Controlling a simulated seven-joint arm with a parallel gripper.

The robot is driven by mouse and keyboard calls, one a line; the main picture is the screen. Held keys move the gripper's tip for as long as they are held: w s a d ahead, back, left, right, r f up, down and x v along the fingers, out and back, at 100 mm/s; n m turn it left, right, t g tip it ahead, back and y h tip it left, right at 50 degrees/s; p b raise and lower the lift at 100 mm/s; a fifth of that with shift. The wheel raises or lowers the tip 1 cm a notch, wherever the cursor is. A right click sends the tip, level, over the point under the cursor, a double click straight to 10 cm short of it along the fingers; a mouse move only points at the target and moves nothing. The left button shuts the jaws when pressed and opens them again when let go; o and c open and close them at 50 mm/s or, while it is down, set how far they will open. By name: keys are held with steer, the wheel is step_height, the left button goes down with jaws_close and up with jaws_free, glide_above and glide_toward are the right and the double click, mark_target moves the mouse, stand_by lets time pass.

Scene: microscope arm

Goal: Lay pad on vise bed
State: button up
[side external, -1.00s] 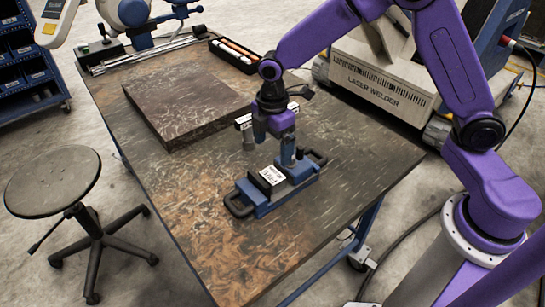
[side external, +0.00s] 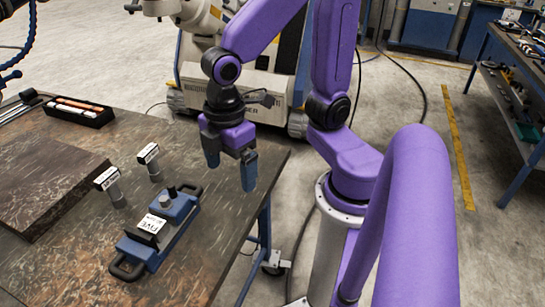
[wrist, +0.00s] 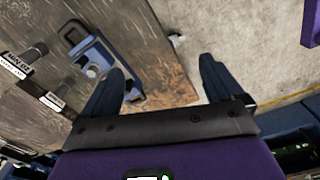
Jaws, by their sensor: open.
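The blue vise (side external: 178,212) lies on the table, with a black loop handle at each end. A white label plate with dark lettering (side external: 155,223) sits on it beside a dark block. It also shows in the wrist view as the blue vise (wrist: 105,52), left of the fingers. No separate pad can be picked out with certainty. My gripper (side external: 230,172) is raised to the right of the vise, near the table's right edge. In the wrist view my gripper (wrist: 162,72) has its dark blue fingers spread, with nothing between them.
Two small posts with white label heads, one farther back (side external: 148,154) and one nearer (side external: 108,179), stand left of the vise. A dark slab (side external: 45,185) lies left of them. The table front is clear.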

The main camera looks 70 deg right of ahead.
steer(key=s+d+m, duration=0.1)
steer(key=s+d, duration=0.4)
steer(key=s, duration=0.2)
steer(key=shift+m, duration=0.3)
